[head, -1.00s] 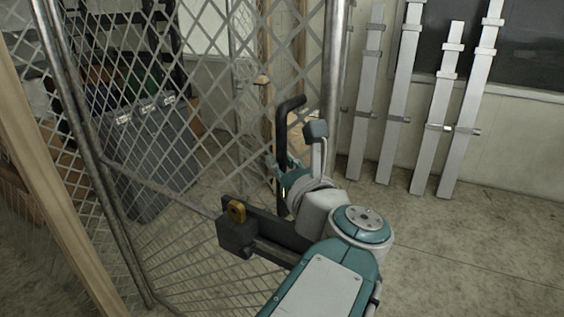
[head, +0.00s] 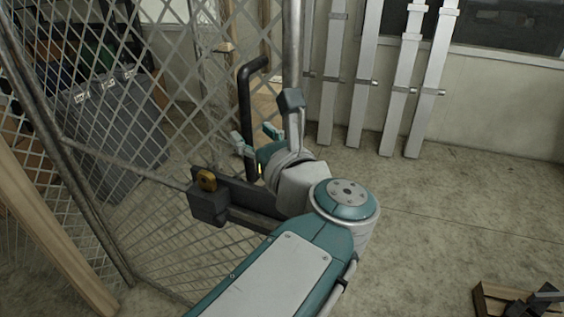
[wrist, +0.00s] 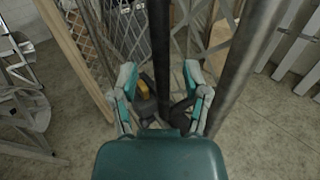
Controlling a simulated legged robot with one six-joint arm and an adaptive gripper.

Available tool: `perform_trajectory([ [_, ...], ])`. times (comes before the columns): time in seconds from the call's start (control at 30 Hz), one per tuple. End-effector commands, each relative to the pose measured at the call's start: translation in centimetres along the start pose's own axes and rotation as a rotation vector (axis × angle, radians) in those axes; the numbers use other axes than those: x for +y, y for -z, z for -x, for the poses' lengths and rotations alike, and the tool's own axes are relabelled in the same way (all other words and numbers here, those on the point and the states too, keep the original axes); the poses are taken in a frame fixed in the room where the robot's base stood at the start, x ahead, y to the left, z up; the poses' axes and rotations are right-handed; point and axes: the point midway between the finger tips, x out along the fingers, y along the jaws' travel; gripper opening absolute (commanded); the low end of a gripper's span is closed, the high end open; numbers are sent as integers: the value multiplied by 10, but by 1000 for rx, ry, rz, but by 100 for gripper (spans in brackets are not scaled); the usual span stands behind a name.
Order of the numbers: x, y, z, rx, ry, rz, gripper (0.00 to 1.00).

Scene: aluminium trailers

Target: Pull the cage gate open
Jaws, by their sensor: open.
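The cage gate is a diamond-mesh panel (head: 165,150) with a grey metal frame, filling the left of the head view. A black vertical pull handle (head: 245,115) stands on it near the grey post. The handle also shows in the wrist view (wrist: 160,40), running down between the fingers. My gripper (head: 255,137) is open at the handle, with one finger on each side in the head view. In the wrist view my gripper (wrist: 160,75) has clear gaps beside the bar. A black latch (head: 207,205) with a yellow padlock-like piece (head: 207,180) sits below left of it.
A wooden post (head: 60,240) stands at the left. A grey bin (head: 110,120) is behind the mesh. Several pale metal rails (head: 405,80) lean on the back wall. A wooden crate (head: 490,300) lies at the lower right. The floor (head: 440,220) at the right is open.

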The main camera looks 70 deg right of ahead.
Motion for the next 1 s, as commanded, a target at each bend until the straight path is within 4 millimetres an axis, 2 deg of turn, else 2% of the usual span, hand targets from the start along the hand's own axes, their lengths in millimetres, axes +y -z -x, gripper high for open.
perform_trajectory([
  [1.0, 0, 1, 68, 0, 5, 0, 60],
])
